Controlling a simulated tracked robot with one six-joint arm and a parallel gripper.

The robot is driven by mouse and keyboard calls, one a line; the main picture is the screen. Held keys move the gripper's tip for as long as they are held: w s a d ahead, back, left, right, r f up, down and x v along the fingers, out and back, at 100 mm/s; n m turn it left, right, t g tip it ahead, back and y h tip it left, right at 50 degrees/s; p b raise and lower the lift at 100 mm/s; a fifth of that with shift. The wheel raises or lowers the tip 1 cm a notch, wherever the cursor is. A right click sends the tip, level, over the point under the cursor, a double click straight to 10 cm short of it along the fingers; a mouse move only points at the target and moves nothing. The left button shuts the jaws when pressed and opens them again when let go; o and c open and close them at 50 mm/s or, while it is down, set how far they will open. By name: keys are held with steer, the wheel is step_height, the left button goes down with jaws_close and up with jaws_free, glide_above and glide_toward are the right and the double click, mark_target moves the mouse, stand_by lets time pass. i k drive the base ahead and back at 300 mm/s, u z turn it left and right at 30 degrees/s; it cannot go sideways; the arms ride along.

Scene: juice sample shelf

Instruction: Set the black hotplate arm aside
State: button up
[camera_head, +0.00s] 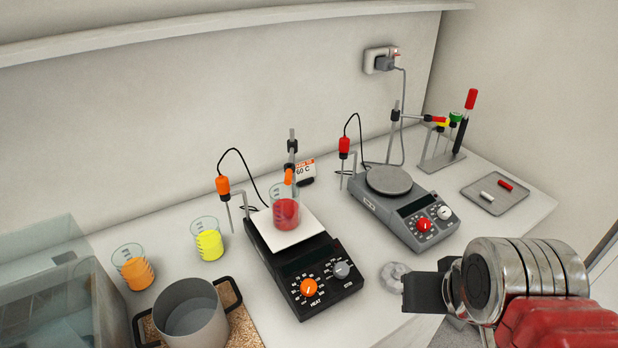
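The black hotplate (305,265) stands on the bench with a white plate on top. A beaker of red liquid (286,212) sits on that plate. A grey rod (292,142) rises behind it, and the hotplate's arm (288,176), with an orange end, points forward over the beaker. An orange-topped probe (223,187) on a black cable hangs from a bent grey holder at the hotplate's left. My gripper (408,292) is at the lower right, over the front of the bench, apart from the hotplate. Its black fingers are seen side-on, so their opening does not show.
A grey hotplate (405,208) with a red-topped probe (344,148) stands to the right. Beakers of yellow (209,243) and orange liquid (137,272) and a pot (190,318) are left. A small tray (495,196), a tool rack (442,162) and a 60 C sign (304,172) also show.

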mark_target(288, 167)
steer(key=z, duration=0.1)
steer(key=k, duration=1.35)
steer(key=u, duration=1.4)
steer(key=i, duration=1)
